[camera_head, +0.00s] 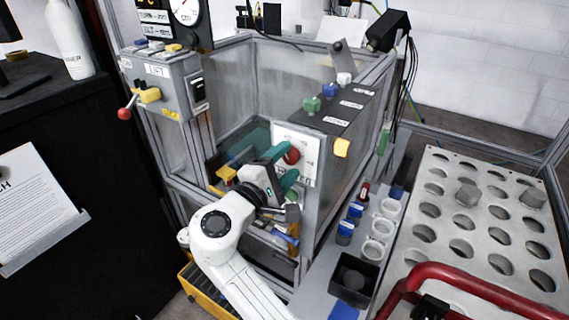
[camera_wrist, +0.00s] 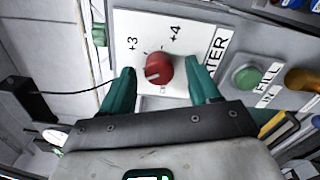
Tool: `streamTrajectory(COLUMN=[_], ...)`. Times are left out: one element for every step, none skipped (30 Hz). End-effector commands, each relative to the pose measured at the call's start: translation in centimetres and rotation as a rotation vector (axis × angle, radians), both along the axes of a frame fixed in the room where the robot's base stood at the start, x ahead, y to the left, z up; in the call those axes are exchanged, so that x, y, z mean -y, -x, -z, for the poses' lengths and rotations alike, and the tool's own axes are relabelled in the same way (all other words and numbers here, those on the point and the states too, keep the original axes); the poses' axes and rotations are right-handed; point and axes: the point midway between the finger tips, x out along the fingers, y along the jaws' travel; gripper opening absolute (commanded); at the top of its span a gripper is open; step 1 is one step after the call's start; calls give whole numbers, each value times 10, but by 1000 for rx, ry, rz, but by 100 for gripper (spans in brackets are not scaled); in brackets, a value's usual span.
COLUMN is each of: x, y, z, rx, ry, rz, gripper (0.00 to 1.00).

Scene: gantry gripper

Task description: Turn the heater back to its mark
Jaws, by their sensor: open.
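The heater control is a round red knob (camera_wrist: 159,70) on a white panel (camera_wrist: 192,28) lettered "TER" at its visible end, with "+3" and "+4" beside tick marks. A light line shows on the knob. The knob also shows in the head view (camera_head: 292,155), on the panel (camera_head: 309,144) at the tank's front corner. My gripper (camera_wrist: 160,82) has two teal fingers, one on each side of the knob. They look apart from it, with gaps on both sides. In the head view my gripper (camera_head: 277,166) reaches the panel and partly covers it.
A green button (camera_wrist: 246,77) lettered "FILL" sits right of the panel in the wrist view. In the head view, a perforated rack (camera_head: 475,225) and red tube (camera_head: 470,283) stand right. A lever box (camera_head: 165,85) stands left.

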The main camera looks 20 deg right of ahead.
Motion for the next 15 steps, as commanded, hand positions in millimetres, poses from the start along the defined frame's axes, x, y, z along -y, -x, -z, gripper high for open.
streamTrajectory(x=[0, 0, 0, 0, 0, -1, -2, -4, -7, -11, -14, -19, -24, -29, -35], y=[0, 0, 0, 0, 0, 0, 1, 2, 5, 6, 9, 13, 16, 19, 24], z=[0, 0, 0, -1, -1, 0, 0, 0, 0, 0, 0, 0, 1, 1, 1], rx=[0, 0, 1, 1, 1, 1, 1, 1, 2, 2, 1, 1, 1, 2, 1], ry=[0, 0, 1, 1, 0, 0, 0, 0, 1, 0, 2, 2, 1, 0, 0], rz=[0, 0, 0, 0, 0, 0, -1, -1, -2, -3, -4, -4, -3, -6, -4], gripper=[61, 61, 61, 61, 61, 61, 61, 61, 61, 61, 61, 61, 61, 61, 61])
